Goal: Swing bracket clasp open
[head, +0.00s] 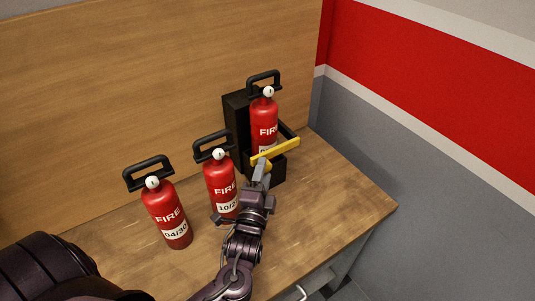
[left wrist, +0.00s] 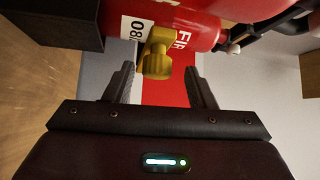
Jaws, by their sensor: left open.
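The black bracket (head: 236,115) stands at the back of the table with a red fire extinguisher (head: 264,122) upright in it. A yellow clasp bar (head: 283,149) crosses the front of that extinguisher. In the left wrist view, the yellow clasp (left wrist: 157,55) shows a knob-like end in front of the extinguisher (left wrist: 190,25). My left gripper (head: 262,172) is at the near left end of the clasp. In the wrist view its open fingers (left wrist: 160,88) lie either side of the knob's line, with no visible contact. My right gripper is out of view.
Two more red extinguishers stand on the wooden table (head: 340,205): one (head: 220,182) just left of my left gripper, another (head: 166,212) farther left. A wooden panel (head: 150,70) closes the back. The table's right side is clear.

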